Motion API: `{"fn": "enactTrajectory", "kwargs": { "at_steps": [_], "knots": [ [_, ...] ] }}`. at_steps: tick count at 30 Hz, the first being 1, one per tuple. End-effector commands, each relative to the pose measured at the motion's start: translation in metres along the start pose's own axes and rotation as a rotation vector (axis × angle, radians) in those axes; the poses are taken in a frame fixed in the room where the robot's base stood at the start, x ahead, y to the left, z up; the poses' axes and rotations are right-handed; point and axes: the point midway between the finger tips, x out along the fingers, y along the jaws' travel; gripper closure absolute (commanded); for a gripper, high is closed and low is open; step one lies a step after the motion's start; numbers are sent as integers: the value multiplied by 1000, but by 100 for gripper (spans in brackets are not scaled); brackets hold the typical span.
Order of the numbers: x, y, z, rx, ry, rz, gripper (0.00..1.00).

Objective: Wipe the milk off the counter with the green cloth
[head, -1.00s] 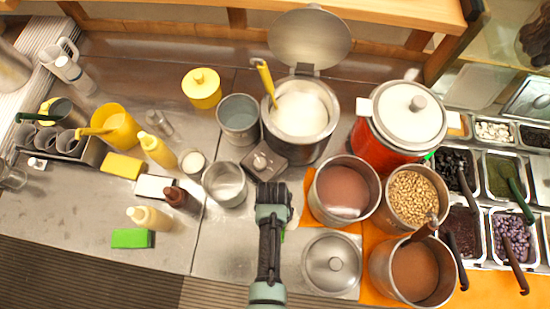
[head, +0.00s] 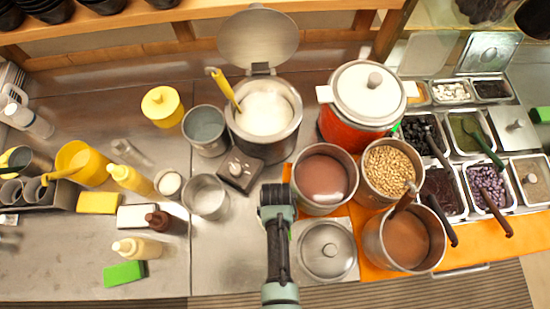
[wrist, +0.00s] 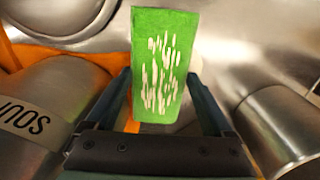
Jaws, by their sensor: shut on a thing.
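The green cloth (wrist: 143,28) stands upright between the two fingers of my gripper (wrist: 160,85) in the wrist view. It is a flat green rectangle with white streaks on its face. My gripper is shut on it. In the head view my gripper (head: 277,193) is over the counter (head: 225,255), between the small empty steel pot and the pot of brown liquid. I cannot clearly make out any milk on the counter. Whether the cloth touches the counter cannot be told.
A small steel pot (head: 205,196) and a dark box (head: 239,170) stand left of my gripper. A brown-liquid pot (head: 324,177) and a steel lid (head: 327,249) are close on the right. Another green block (head: 124,273) lies front left.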

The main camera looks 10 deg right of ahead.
Motion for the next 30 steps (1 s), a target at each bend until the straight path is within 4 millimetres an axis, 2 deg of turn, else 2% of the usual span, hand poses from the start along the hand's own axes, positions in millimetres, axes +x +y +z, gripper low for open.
{"fn": "enactTrajectory", "kwargs": {
  "at_steps": [1,7,30],
  "knots": [
    [0,6,1,6,-1,12,65],
    [-6,7,1,8,-1,12,65],
    [-75,4,0,3,0,7,65]
  ]
}}
